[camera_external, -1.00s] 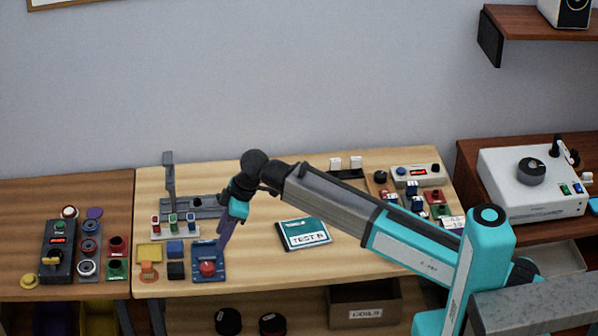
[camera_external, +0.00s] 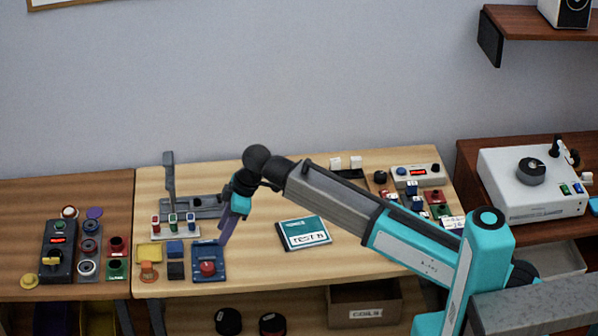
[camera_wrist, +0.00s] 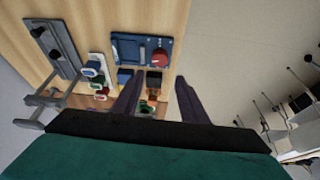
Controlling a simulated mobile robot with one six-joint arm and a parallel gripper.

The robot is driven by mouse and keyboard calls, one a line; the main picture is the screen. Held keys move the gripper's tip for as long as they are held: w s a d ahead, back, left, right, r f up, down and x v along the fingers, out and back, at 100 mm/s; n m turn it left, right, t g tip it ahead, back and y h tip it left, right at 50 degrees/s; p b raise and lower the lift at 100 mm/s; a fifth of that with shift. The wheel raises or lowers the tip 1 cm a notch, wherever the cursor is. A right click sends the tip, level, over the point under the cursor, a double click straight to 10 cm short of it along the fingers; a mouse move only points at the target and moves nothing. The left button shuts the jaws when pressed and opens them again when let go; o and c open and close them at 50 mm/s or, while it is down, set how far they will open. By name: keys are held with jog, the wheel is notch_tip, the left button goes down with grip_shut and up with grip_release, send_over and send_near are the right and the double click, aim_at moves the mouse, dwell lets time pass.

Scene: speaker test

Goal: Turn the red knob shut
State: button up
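The red knob (camera_external: 208,268) sits on a blue box (camera_external: 209,250) near the front left of the light wooden table. In the wrist view the red knob (camera_wrist: 160,56) is at the right end of the blue box (camera_wrist: 127,42), just beyond the fingertips. My gripper (camera_external: 224,240) points down beside the box's right side, apart from the knob as far as I can tell. In the wrist view my gripper (camera_wrist: 157,80) has its two dark fingers spread, with nothing held between them. The height of the fingertips above the box is hard to judge.
A grey lever fixture (camera_external: 170,185) and a white switch strip (camera_external: 175,228) stand behind the box. Small blocks (camera_external: 175,270) lie to its left. A teal TEST book (camera_external: 304,233) lies to the right. The table between box and book is clear.

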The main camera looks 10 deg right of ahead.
aim_at(207, 268)
jog(key=shift+f, duration=0.15)
jog(key=shift+p+x, duration=1.2)
jog(key=shift+x, duration=5.6)
jog(key=c, duration=0.8)
